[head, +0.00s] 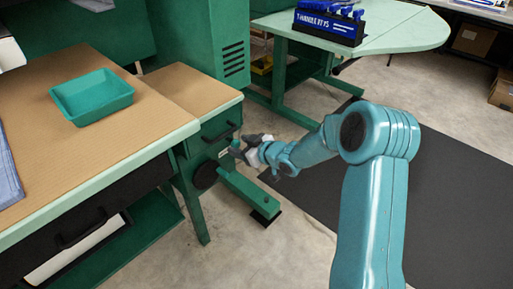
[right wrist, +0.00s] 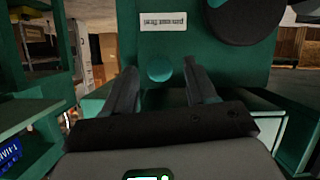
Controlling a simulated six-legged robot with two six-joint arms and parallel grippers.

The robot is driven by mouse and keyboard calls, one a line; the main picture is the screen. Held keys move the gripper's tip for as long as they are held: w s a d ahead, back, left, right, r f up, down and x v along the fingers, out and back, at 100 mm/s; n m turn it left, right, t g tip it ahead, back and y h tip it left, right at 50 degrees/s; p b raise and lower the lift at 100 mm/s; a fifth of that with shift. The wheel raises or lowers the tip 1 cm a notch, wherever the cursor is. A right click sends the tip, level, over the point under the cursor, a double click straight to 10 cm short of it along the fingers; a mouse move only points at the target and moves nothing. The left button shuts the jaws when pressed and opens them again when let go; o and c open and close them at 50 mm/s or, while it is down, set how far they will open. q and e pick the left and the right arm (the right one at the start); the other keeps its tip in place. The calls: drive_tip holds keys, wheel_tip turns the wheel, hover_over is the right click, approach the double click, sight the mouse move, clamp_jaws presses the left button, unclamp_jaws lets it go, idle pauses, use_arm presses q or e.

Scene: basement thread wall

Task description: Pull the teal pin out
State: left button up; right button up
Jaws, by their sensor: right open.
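The teal pin shows in the right wrist view as a round teal knob (right wrist: 160,68) on a green panel (right wrist: 205,55), below a white label. In the head view a small teal end (head: 236,144) shows by the fingertips, partly hidden by my gripper. My right gripper (head: 248,146) is at the front of the green cabinet under the bench. Its two dark fingers are open, one on each side of the knob in the right wrist view. I cannot tell whether they touch it. My left gripper is not in view.
A black round wheel (head: 205,175) sits beside the pin, and a drawer handle (head: 221,133) is above it. A green foot beam (head: 248,194) runs out below. The bench holds a teal tray (head: 92,96). A dark mat (head: 450,205) lies on the floor at right.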

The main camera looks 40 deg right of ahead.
drive_tip(key=p+v, duration=0.4)
drive_tip(key=v, duration=1.1)
drive_tip(key=shift+p, duration=0.3)
drive_tip(key=shift+r, duration=0.1)
